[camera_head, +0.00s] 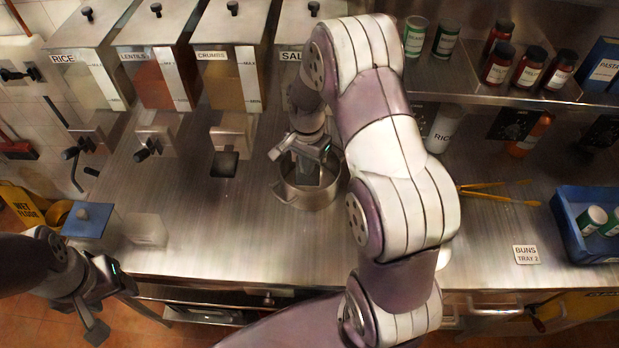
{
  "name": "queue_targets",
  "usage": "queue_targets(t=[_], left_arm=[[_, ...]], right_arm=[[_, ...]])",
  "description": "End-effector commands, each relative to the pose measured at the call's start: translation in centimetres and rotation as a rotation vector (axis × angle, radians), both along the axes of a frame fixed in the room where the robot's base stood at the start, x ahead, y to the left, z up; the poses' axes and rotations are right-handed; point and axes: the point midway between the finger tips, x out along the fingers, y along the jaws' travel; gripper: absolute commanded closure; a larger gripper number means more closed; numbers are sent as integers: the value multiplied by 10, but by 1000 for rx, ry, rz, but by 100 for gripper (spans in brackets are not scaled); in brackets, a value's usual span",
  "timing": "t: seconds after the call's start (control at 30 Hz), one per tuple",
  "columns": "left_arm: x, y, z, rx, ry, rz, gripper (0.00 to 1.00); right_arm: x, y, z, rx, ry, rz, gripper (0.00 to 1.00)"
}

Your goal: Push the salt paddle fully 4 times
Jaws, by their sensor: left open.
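The salt dispenser (291,55) is the rightmost of the wall-mounted dispensers; its label shows only "SAL" because my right arm covers the rest. Its paddle is hidden behind my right arm and gripper. My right gripper (306,158) points down below the salt dispenser, over a metal pot (310,200) on the steel counter. I cannot tell whether its fingers are apart or touch the paddle or the pot. My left gripper (112,312) is open and empty at the lower left, in front of the counter edge.
Rice (85,80), lentils (150,75) and crumbs dispensers (225,78) hang left of the salt one. Yellow tongs (490,190) and a blue tray (565,225) lie right. The counter's front middle is clear.

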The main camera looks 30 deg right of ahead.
Motion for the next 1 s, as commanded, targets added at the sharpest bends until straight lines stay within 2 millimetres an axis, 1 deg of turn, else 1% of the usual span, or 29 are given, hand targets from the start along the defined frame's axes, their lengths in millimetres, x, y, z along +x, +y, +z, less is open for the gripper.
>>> queue_targets(t=[0.07, 0.53, 1.0], left_arm=[[0, 0, 4, 0, 0, 0, 40], [0, 0, 36, 0, 0, 0, 40], [0, 0, 35, 0, 0, 0, 40]], right_arm=[[-2, 1, 3, 2, 8, 0, 100], [-1, 0, 42, 1, 3, 0, 100], [0, 0, 42, 0, 1, 0, 100]])
